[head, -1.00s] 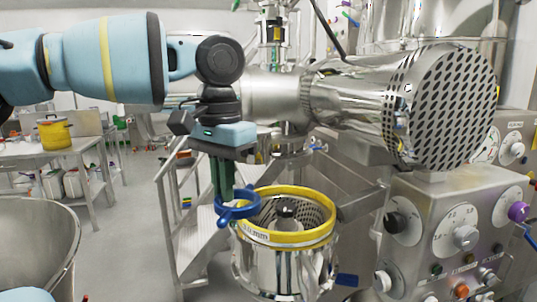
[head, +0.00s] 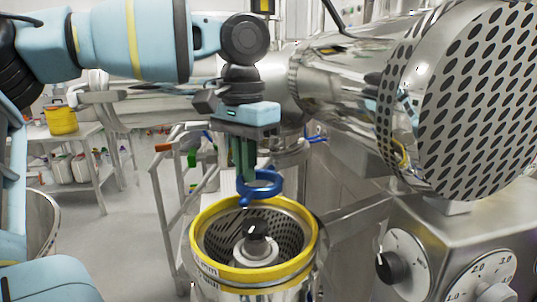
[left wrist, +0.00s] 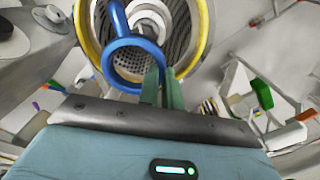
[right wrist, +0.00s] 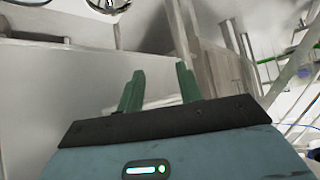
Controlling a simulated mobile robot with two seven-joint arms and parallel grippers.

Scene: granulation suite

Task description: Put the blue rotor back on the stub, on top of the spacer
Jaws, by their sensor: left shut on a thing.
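The blue rotor (head: 266,187), a ring with arms, is held by my left gripper (head: 246,180) in the head view. It hangs above the yellow-rimmed bowl, over its far side and apart from the stub. The left wrist view shows the rotor (left wrist: 118,18) beside the green fingers (left wrist: 160,80), which are shut on its edge. The dark-topped stub (head: 256,231) rises in the middle of the bowl. A pale collar, seemingly the spacer (head: 255,250), sits around it lower down. My right gripper (right wrist: 160,85) is open and empty in the right wrist view.
The bowl's yellow rim (head: 202,262) surrounds a perforated screen (head: 294,235). A large perforated drum (head: 480,100) and a control box with knobs (head: 405,262) stand close on the right. A railing (head: 168,190) and a table with a yellow pot (head: 61,120) are left.

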